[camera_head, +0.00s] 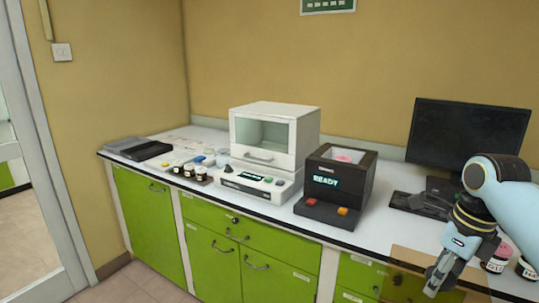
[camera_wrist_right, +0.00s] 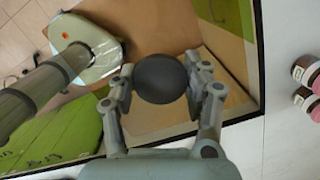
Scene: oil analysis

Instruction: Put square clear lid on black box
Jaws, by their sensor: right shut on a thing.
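The black box (camera_head: 322,187) stands on the counter right of the white machine, with a lit READY panel. Its top looks open, with something pink inside. My right gripper (camera_head: 432,284) is at the lower right, in front of the counter's front edge, well away from the box. It is shut on the dark round knob (camera_wrist_right: 160,78) of the square clear lid (camera_head: 405,262). The lid shows as a brownish see-through sheet, and its dark-edged pane also shows in the wrist view (camera_wrist_right: 232,70). My left gripper is not in view.
The white machine (camera_head: 262,140) is left of the box. A monitor (camera_head: 467,135) and dark keyboard (camera_head: 420,203) are right of it. Pink-labelled jars (camera_head: 497,260) stand near the right arm. Small bottles (camera_head: 189,171) and a dark flat case (camera_head: 143,150) lie left.

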